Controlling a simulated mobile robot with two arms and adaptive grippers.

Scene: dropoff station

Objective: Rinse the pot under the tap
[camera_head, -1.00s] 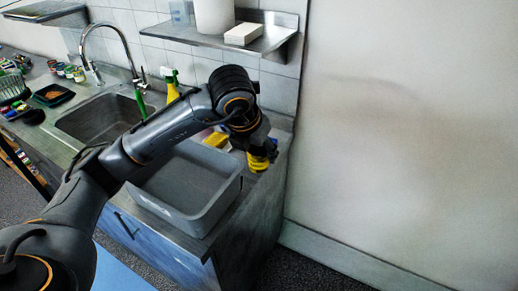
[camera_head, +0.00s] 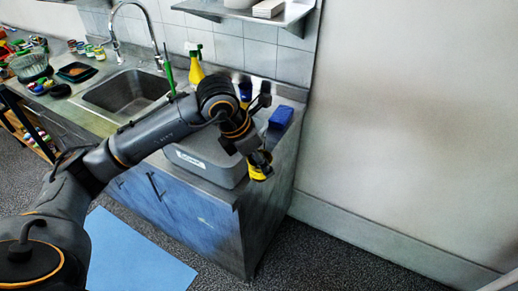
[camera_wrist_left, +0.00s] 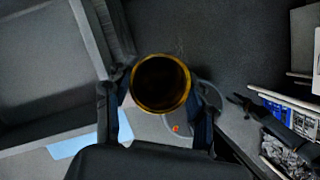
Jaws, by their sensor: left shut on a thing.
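My left gripper (camera_head: 258,158) is shut on a small yellow pot (camera_head: 259,172) near the front right corner of the grey tub. In the left wrist view the pot (camera_wrist_left: 160,83) sits between the fingers, its round mouth facing the camera and its inside dark. The curved metal tap (camera_head: 137,18) stands behind the steel sink (camera_head: 125,93), well to the left of the gripper. My left arm crosses in front of the counter and hides part of the tub. My right gripper is not in view.
The grey tub (camera_head: 213,168) stands on the counter right of the sink. A yellow spray bottle (camera_head: 195,70) and a blue item (camera_head: 281,117) are behind and beside it. Paint pots and brushes crowd the left. A shelf (camera_head: 262,16) hangs above.

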